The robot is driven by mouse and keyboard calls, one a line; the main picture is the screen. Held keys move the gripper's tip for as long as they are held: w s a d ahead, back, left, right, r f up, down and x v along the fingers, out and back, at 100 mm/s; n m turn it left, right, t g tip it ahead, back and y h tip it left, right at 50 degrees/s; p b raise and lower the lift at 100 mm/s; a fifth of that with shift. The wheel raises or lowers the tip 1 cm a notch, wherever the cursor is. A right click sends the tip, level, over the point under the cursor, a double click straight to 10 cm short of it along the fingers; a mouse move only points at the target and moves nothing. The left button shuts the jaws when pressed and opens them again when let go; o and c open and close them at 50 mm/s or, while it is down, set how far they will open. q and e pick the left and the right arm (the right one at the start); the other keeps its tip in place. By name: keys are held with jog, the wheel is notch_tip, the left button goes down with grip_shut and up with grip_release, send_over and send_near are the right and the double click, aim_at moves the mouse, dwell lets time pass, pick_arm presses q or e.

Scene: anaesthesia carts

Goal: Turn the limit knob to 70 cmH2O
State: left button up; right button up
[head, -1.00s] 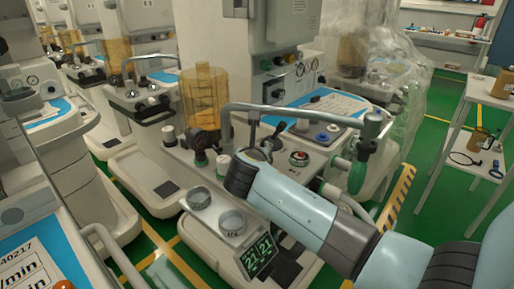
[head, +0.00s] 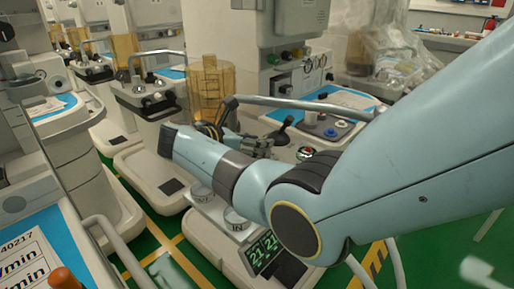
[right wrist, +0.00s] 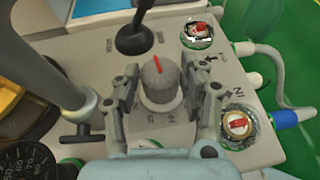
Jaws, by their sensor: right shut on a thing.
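The limit knob (right wrist: 160,82) is a grey ribbed knob with a red pointer line on top, standing on the cart's pale panel. The line points up and slightly left in the right wrist view. The printed scale around it is too small and partly covered to read. My right gripper (right wrist: 160,90) is shut on the knob, one finger on its left and one on its right. In the head view my right gripper (head: 258,146) is partly hidden by my own arm, and the knob cannot be made out. My left gripper is not in view.
A black lever (right wrist: 135,38) stands just behind the knob. A metal tube (right wrist: 62,70) rises at the left. Two red-marked fittings (right wrist: 197,32) (right wrist: 237,125) and a hose lie at the right. An amber canister (head: 211,88) stands behind my gripper in the head view.

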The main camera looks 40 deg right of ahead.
jog(key=shift+m+g, duration=0.3)
dwell(0.4)
jog(key=o, duration=1.2)
jog(key=v, duration=1.2)
jog(key=shift+w+r, duration=0.1)
jog(key=shift+w, duration=0.05)
